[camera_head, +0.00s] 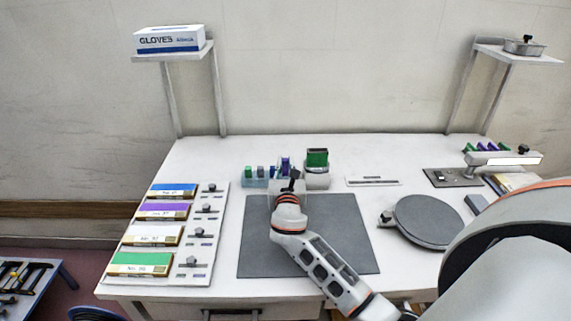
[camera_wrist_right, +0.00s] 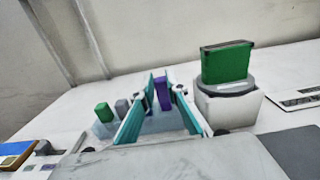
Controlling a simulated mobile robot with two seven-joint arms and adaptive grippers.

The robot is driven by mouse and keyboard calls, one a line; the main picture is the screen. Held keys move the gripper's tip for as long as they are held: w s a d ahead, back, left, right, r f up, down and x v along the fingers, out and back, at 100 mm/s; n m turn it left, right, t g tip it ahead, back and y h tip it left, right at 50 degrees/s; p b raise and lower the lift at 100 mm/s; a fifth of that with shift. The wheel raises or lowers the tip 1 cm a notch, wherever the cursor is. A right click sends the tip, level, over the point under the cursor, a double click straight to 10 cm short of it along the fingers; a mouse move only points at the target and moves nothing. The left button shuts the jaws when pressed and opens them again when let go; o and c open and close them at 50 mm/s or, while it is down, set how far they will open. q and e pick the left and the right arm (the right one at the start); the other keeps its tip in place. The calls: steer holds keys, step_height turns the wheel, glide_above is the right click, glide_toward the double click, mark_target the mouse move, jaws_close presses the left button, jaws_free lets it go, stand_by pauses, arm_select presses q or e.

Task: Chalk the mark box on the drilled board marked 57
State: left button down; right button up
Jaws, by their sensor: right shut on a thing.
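Several boards lie in a pale rack (camera_head: 217,238) at the left: blue (camera_head: 172,190), purple (camera_head: 163,210), white (camera_head: 153,235) and green (camera_head: 142,260). Their labels are too small to read surely, so I cannot tell which is 57. My right gripper (camera_head: 290,180) is at the chalk holder (camera_head: 255,183) at the back middle. Its teal fingers in the right wrist view (camera_wrist_right: 162,105) are shut on a purple chalk stick (camera_wrist_right: 162,94), upright between them. A green chalk (camera_wrist_right: 104,112) and a grey one (camera_wrist_right: 122,107) stand left of the fingers. My left gripper is not in view.
A green block (camera_head: 317,157) stands in a white round-topped holder (camera_head: 318,180) close right of the gripper. A dark grey mat (camera_head: 265,255) lies bare under my right arm. A grey round turntable (camera_head: 428,221) and a metal plate device (camera_head: 452,178) stand to the right.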

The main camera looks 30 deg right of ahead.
steer(key=shift+f+b, duration=0.3)
steer(key=shift+f, duration=0.25)
steer(key=o, duration=0.9)
steer(key=shift+o, duration=0.2)
step_height(320, 180, up, 3)
steer(key=p, duration=0.3)
steer(key=shift+f, duration=0.15)
steer(key=shift+r+p, duration=0.8)
steer(key=shift+r, duration=0.2)
step_height(320, 180, up, 2)
steer(key=shift+r, duration=0.2)
